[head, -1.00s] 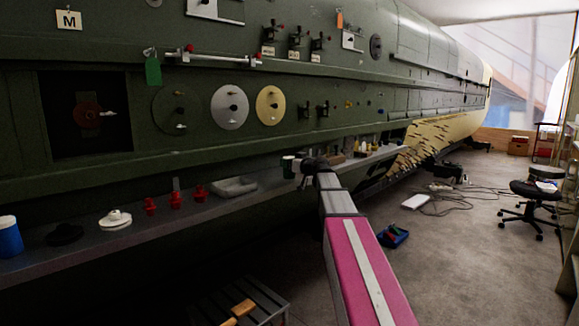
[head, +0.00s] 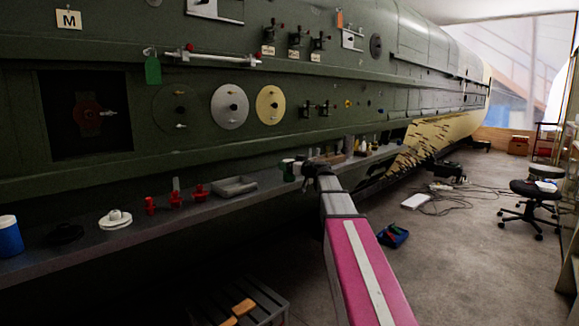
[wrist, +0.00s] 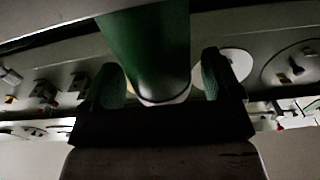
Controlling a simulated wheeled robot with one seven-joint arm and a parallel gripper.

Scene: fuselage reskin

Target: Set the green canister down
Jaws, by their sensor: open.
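The green canister (head: 288,171) is at the ledge along the dark green fuselage, just left of my gripper in the head view. In the wrist view the canister (wrist: 147,45) is large, with a pale rim at its near end. My gripper (wrist: 160,82) is open, with one finger on each side of the canister. A gap shows on the right; contact on the left is hard to tell. In the head view my gripper (head: 299,171) is small and dark at the end of my pink and grey arm. Whether the canister's base touches the ledge is not clear.
The ledge (head: 120,232) also holds a grey tray (head: 235,186), several red fittings (head: 175,199), a white round part (head: 115,220) and a blue cup (head: 10,236). Small bottles stand beyond my gripper. A step stool (head: 240,300) is below. The floor at right is mostly open.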

